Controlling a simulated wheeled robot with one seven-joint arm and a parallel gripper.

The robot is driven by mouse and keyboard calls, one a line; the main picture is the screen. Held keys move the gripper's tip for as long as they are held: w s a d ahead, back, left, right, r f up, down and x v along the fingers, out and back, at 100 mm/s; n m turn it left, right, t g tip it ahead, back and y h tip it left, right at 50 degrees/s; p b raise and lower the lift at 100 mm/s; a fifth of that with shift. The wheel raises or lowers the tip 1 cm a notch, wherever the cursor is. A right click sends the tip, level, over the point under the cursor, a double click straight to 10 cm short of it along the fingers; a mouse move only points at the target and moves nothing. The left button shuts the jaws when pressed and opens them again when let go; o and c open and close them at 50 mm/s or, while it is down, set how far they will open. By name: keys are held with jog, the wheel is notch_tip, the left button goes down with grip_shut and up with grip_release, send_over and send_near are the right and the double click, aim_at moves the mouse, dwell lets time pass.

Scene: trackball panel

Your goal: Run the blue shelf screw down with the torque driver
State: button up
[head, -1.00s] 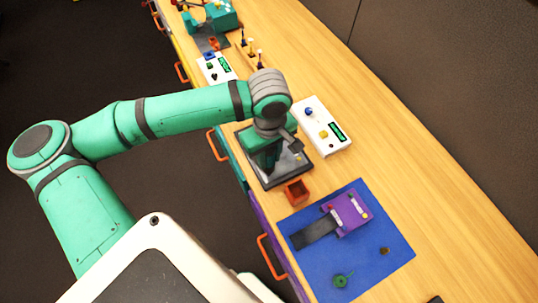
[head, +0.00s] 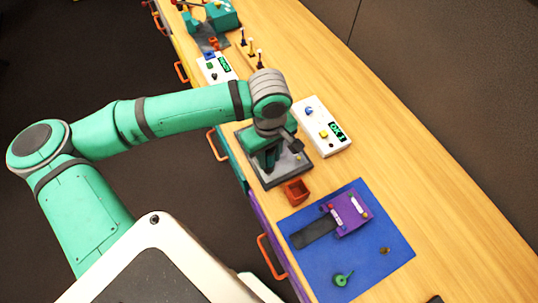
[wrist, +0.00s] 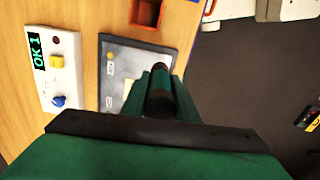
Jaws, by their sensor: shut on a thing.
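My gripper (wrist: 158,92) is shut on a dark cylindrical tool, which looks like the torque driver (wrist: 160,98), over the grey tray (wrist: 145,45). In the head view, my gripper and wrist stand over the same tray (head: 272,181) and cover much of it. A small yellow screw head (wrist: 110,57) shows on the tray's plate. I cannot see the blue shelf screw; the tool's tip is hidden too.
An orange-red bin (head: 295,191) stands close to the tray. A blue mat (head: 370,262) holds a purple device (head: 350,213) and a small green part (head: 343,279). Upright drivers (head: 251,47) and another white box (head: 216,69) stand farther along. The bench's right side is clear.

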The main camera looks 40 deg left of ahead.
jog(key=shift+r, duration=3)
